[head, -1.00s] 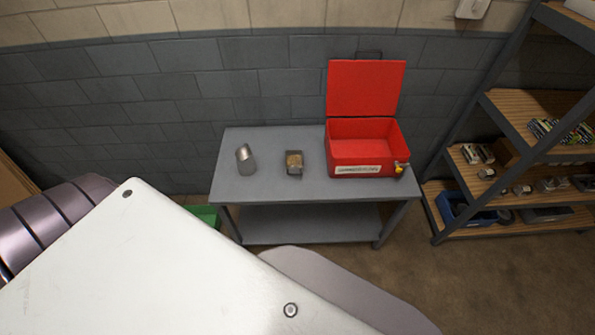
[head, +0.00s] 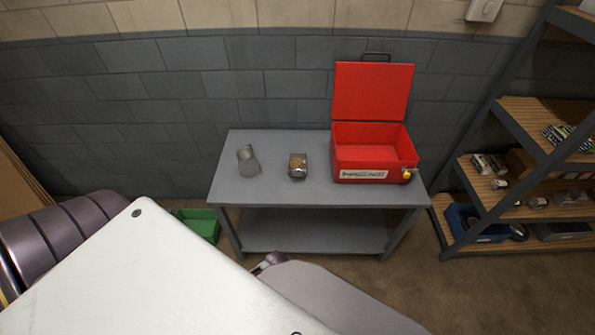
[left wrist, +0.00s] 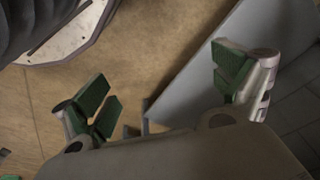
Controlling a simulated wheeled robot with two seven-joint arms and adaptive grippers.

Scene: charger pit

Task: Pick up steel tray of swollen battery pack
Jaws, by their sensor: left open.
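A small square steel tray (head: 297,174) with a brownish block in it, likely the swollen battery pack (head: 297,160), sits upright on the grey table (head: 270,190), near the middle of its top. My left gripper (left wrist: 168,88) shows in the left wrist view with its two green-padded fingers spread wide and nothing between them. The tray cannot be made out in that view. In the head view my left arm covers the lower left; only a small dark piece, perhaps of the gripper, shows in front of the table. My right gripper is not in view.
A red metal box (head: 372,160) with its lid raised stands right of the tray. A grey metal canister (head: 248,161) stands left of it. A green bin (head: 200,224) is on the floor left of the table. A loaded shelf rack (head: 520,115) stands at right.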

